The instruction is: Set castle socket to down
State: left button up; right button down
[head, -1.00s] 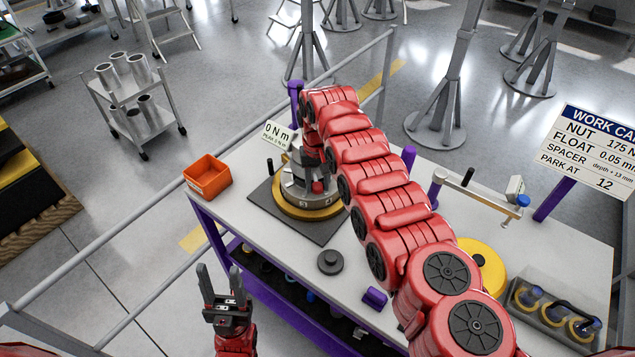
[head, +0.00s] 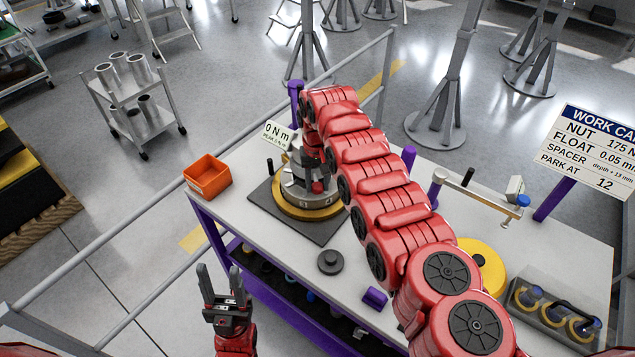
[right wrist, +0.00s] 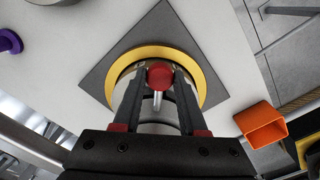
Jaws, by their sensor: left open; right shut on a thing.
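The round metal assembly (head: 292,190) stands on a yellow ring (head: 290,211) over a dark square plate on the bench. My right gripper (right wrist: 158,88) is above it, shut on a red knob (right wrist: 159,74) with a silver pin below it. The red part also shows in the head view (head: 318,186). The gripper and my right arm hide part of the assembly, and I cannot tell which part is the castle socket or whether it is up or down. My left gripper (head: 220,282) is open and empty, left of the bench's front edge.
An orange bin (head: 207,178) sits at the bench's left corner. A dark round piece (head: 330,261) lies near the front edge. A readout sign (head: 277,134) shows 0 N m. A yellow disc (head: 484,265) and a grey tray (head: 553,318) are at the right.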

notch_tip(320, 180, down, 4)
jog(key=b, duration=0.3)
jog(key=shift+r+b, duration=0.1)
jog(key=shift+b, duration=0.25)
jog(key=shift+s+r, duration=0.15)
jog(key=c, duration=0.7)
grip_release()
jog(key=shift+c, duration=0.2)
jog(key=o, duration=0.3)
